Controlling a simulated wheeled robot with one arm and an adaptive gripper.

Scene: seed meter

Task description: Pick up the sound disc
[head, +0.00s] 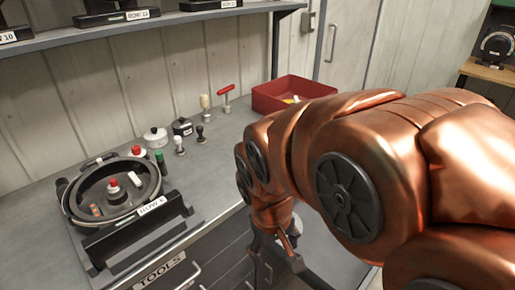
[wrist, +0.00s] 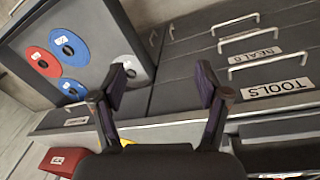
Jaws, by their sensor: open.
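In the wrist view, a grey panel (wrist: 100,30) at the upper left carries several round discs: a blue disc (wrist: 65,36), a red disc (wrist: 39,66), a lower blue disc (wrist: 77,94) and a grey disc (wrist: 137,73). They have dark centres and small white tags too small to read, so I cannot tell which is the sound disc. My gripper (wrist: 162,78) is open with nothing between its fingers; its left finger overlaps the panel's right side in the picture. In the head view my gripper (head: 276,256) is low in front of the bench, partly hidden by my arm.
A round meter housing (head: 70,205) sits in a black stand at the bench's left. Small bottles and knobbed tools stand behind it. A red bin (head: 268,98) is at the back. Drawers with handles, one labelled TOOLS (wrist: 275,89), are below the bench top.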

